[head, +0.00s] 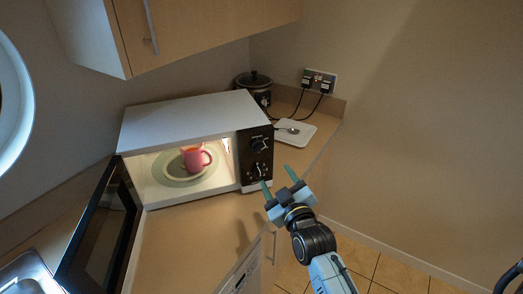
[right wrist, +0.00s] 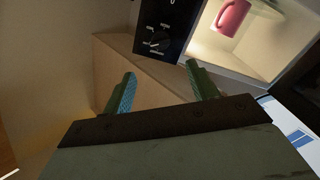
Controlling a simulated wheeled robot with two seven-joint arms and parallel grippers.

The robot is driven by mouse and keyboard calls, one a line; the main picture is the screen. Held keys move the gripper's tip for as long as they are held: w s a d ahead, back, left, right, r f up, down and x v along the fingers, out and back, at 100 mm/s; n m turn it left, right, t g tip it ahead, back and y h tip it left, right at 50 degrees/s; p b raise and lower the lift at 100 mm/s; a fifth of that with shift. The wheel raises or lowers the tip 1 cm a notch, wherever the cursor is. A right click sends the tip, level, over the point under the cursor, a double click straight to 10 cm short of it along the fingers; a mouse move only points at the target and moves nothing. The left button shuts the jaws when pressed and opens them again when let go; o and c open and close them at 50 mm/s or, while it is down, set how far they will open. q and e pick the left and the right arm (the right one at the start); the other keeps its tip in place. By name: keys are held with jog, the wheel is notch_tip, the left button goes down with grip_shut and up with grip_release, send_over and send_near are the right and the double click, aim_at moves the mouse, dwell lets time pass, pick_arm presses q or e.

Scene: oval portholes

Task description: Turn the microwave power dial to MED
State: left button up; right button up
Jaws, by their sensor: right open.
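The microwave (head: 195,112) stands on the counter with its door (head: 103,235) swung open to the left. Its black control panel (head: 255,157) has an upper dial (head: 259,145) and a lower dial (head: 259,171). The lower dial (right wrist: 160,42) also shows in the right wrist view, with pale markings around it too small to read. My right gripper (head: 278,177) is open and empty, just in front and to the right of the lower dial; its fingers (right wrist: 160,82) appear apart from the panel. My left gripper is not in view.
A pink mug (head: 195,157) sits on the plate inside the lit microwave. A white tray (head: 295,132) with a spoon and a dark lidded pot (head: 254,87) are on the counter behind, near the plugged socket (head: 319,80). The counter before the microwave is clear.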

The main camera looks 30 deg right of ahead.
aim_at(260, 151)
jog(key=w, duration=0.3)
jog(key=w+d, duration=0.1)
jog(key=w, duration=0.7)
jog(key=shift+w+d+p, duration=0.15)
jog(key=shift+d+p, duration=0.05)
jog(key=shift+p, duration=0.15)
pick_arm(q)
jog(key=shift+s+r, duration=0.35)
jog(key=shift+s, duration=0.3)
pick_arm(e)
jog(key=shift+w+d, duration=0.1)
jog(key=shift+w, duration=0.6)
jog(key=c, duration=1)
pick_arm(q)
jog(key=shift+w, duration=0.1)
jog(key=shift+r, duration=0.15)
pick_arm(e)
jog(key=shift+m, duration=0.5)
jog(key=m+p, duration=0.1)
jog(key=m, duration=0.3)
jog(key=shift+m, duration=0.4)
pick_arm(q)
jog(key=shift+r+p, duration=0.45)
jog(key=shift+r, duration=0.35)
pick_arm(e)
jog(key=m, duration=0.5)
jog(key=shift+m, duration=0.7)
